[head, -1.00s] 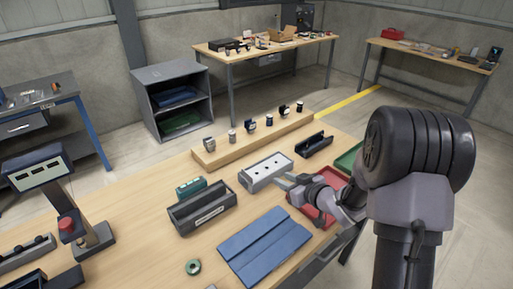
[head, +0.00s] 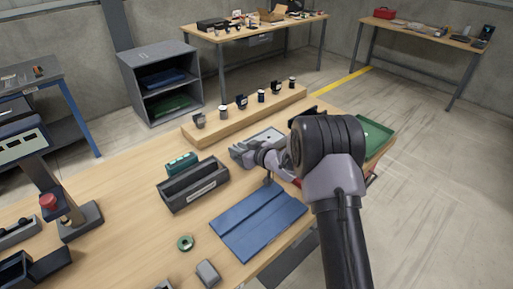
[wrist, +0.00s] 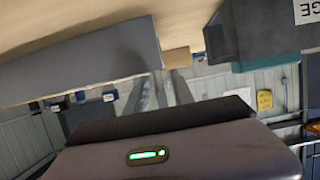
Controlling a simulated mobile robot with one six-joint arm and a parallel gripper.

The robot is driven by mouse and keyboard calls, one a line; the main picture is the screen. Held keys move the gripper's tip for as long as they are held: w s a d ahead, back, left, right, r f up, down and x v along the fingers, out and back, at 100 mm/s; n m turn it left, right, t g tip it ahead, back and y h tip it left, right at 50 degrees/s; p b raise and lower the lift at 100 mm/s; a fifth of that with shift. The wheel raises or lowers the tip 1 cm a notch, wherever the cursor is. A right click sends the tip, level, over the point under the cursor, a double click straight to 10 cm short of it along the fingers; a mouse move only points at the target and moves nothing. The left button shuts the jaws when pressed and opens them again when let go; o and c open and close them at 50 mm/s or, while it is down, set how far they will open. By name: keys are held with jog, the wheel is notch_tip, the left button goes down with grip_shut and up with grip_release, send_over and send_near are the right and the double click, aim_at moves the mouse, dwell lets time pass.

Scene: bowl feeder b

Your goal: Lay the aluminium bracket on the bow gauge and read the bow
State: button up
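The bow gauge appears to be the long dark trough with a white label (head: 192,186) at mid-table in the head view. In the wrist view, an upside-down label ending in "GE" (wrist: 308,11) shows at the upper right. A grey block with a pale, dark-spotted top (head: 265,136) stands behind my gripper; I cannot tell whether that top is the aluminium bracket. My gripper (head: 240,152) is at the block's near left end, right of the trough. In the wrist view my two fingers (wrist: 163,95) are close together beside a grey face; whether they hold anything is unclear.
A teal box (head: 182,163) stands just behind the trough. A wooden rail (head: 245,118) with several small parts runs along the back. A blue mat (head: 258,222), a green ring (head: 185,243) and a grey object (head: 207,273) lie nearer. A green tray (head: 375,137) is at right.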

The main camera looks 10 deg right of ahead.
jog(key=shift+r, duration=0.1)
grip_shut()
dwell(1.3)
